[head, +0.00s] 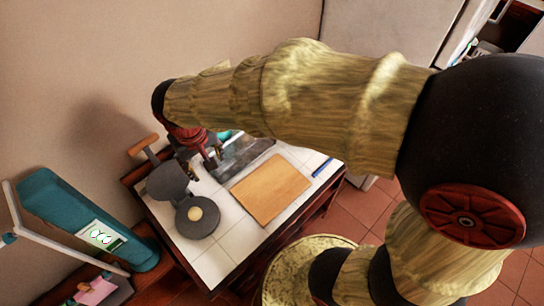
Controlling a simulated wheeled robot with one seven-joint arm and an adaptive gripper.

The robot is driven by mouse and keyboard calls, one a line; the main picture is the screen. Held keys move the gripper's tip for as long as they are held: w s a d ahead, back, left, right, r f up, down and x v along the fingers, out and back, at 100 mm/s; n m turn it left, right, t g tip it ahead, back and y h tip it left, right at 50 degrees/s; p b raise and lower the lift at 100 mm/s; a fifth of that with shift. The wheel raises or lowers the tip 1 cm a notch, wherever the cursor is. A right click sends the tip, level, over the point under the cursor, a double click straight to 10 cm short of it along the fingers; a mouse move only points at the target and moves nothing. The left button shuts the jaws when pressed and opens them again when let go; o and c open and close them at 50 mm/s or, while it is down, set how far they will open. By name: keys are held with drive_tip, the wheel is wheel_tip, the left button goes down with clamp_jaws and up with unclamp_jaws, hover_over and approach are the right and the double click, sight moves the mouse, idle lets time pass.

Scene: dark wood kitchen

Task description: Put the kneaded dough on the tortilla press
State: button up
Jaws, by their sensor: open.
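The tortilla press stands open at the left side of the white tiled table. Its dark round lower plate (190,229) lies flat, and its lid (166,181) is tilted up behind it with a wooden-ended handle (143,144). A small pale round piece of dough (195,214) appears to rest on the lower plate, near its middle. My gripper (209,161), red and dark, hangs below the end of my arm, behind and to the right of the dough and apart from it. It is open; its fingertips are small and hard to make out.
A wooden board (270,189) lies bare in the middle of the table (238,238). A grey metal tray or sheet (248,157) lies behind it, and a blue thin object (323,167) lies to its right. A teal box-like machine (85,215) stands at the left.

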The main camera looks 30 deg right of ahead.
drive_tip(key=s+d+r+m+t, duration=0.1)
drive_tip(key=s+d+r+t, duration=0.2)
drive_tip(key=s+d+r, duration=0.7)
drive_tip(key=s+d, duration=0.2)
drive_tip(key=s, duration=0.1)
drive_tip(key=shift+s+d+r+y, duration=0.2)
drive_tip(key=shift+s+y, duration=0.1)
drive_tip(key=shift+s, duration=0.1)
drive_tip(key=shift+f, duration=0.1)
wheel_tip(320, 180, down, 11)
drive_tip(key=b, duration=1.1)
